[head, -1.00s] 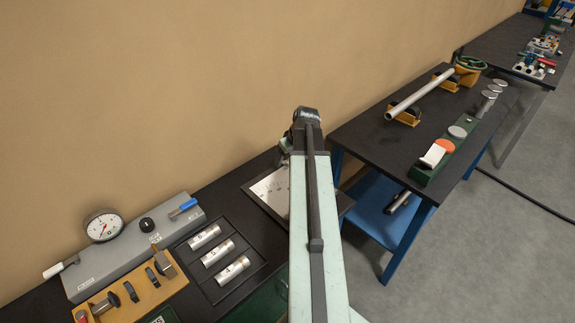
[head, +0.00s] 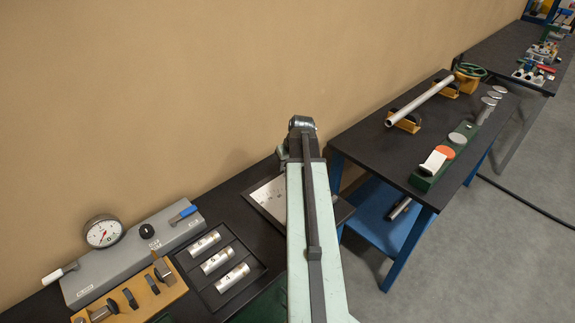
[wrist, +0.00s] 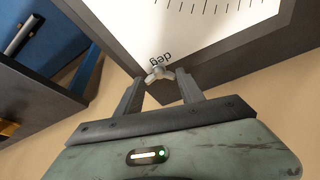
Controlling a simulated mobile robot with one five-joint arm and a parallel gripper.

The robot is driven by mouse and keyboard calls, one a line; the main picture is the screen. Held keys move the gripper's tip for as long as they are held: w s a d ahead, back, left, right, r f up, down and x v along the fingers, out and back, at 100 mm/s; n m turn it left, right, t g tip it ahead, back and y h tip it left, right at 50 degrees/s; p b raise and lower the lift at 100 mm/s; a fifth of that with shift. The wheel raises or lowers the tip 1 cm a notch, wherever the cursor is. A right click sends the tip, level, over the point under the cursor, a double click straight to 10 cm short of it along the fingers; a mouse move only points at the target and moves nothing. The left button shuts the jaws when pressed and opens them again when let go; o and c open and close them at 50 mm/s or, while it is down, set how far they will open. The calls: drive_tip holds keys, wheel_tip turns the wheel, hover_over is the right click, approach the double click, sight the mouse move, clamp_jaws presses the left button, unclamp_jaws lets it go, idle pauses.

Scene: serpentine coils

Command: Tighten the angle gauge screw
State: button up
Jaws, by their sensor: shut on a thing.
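The angle gauge is a white plate (wrist: 205,30) with black tick marks and the word "deg", set in a dark frame (wrist: 115,35). In the head view the plate (head: 265,197) shows in part, left of my arm, which hides the rest. The screw (wrist: 158,72) is a small pale wing-shaped piece at the edge of the plate, beside "deg". My gripper (wrist: 160,82) has one finger on each side of the screw and is shut on it. The fingers partly hide the screw. My gripper is hidden behind my arm in the head view.
A grey box with a dial (head: 103,231) and a blue-handled lever (head: 183,215) stands at left. In front are a tray of numbered cylinders (head: 217,263) and an orange tool rack (head: 135,297). A second bench (head: 375,150) at right holds a pipe (head: 420,101).

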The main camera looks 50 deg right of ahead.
drive_tip(key=m, duration=0.2)
drive_tip(key=m+h, duration=0.1)
drive_tip(key=m, duration=0.1)
drive_tip(key=shift+w+a+g+h, duration=0.2)
drive_tip(key=shift+g+h, duration=0.1)
drive_tip(key=shift+g, duration=0.1)
drive_tip(key=m, duration=0.2)
drive_tip(key=m+g, duration=0.1)
drive_tip(key=m, duration=0.1)
drive_tip(key=m+h, duration=0.1)
drive_tip(key=shift+w+m+g, duration=0.25)
drive_tip(key=shift+m+g, duration=0.15)
drive_tip(key=m, duration=0.1)
drive_tip(key=m+g, duration=0.1)
drive_tip(key=m, duration=0.1)
drive_tip(key=m+g, duration=0.1)
drive_tip(key=m, duration=0.1)
drive_tip(key=shift+w, duration=0.25)
drive_tip(key=shift+w+m+g, duration=0.1)
drive_tip(key=shift+m+g, duration=0.7)
drive_tip(key=shift+m, duration=1.4)
drive_tip(key=o, duration=1.4)
drive_tip(key=shift+c, duration=0.2)
drive_tip(key=shift+r, duration=0.1)
